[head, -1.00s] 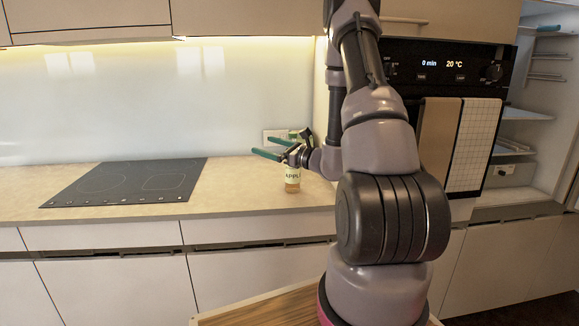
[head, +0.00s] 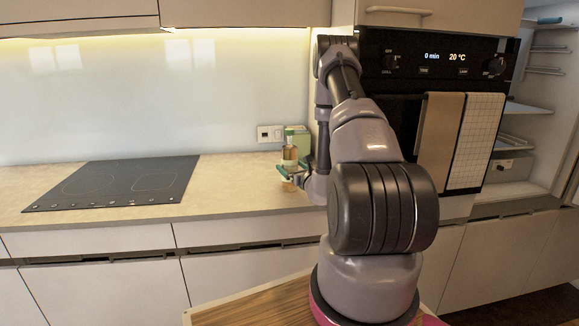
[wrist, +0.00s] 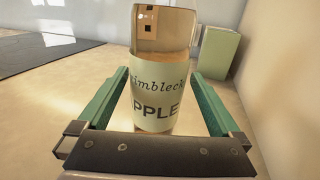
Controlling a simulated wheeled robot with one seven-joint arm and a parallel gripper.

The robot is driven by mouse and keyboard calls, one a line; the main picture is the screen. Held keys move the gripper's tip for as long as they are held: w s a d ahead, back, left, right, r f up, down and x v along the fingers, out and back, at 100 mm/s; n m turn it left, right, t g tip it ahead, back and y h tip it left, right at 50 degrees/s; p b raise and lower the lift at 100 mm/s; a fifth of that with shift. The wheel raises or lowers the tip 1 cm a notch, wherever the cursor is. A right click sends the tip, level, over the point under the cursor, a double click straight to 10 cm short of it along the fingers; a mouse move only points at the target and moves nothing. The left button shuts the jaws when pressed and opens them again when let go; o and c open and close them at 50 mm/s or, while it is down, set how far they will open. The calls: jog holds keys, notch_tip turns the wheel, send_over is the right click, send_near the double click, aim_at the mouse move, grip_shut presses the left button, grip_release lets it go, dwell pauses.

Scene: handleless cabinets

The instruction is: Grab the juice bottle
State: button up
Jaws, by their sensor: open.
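The juice bottle (wrist: 158,75) is clear, with amber contents and a pale label reading "APPLE". In the wrist view it stands upright between the two green fingers of my gripper (wrist: 157,92), with a gap visible on each side. In the head view the bottle (head: 289,156) stands on the counter near the oven cabinet. My gripper (head: 285,170) is low around it and open.
A green box (head: 298,139) stands behind the bottle, near the wall socket (head: 270,133). It also shows in the wrist view (wrist: 217,52). A black cooktop (head: 120,183) lies to the left. The oven cabinet is close on the right. Counter between cooktop and bottle is clear.

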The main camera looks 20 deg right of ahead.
aim_at(286, 162)
jog(key=w, duration=0.4)
jog(key=shift+w+a+r, duration=0.1)
jog(key=shift+w+a, duration=0.05)
jog(key=shift+w, duration=0.05)
grip_shut()
jog(key=shift+r, duration=0.15)
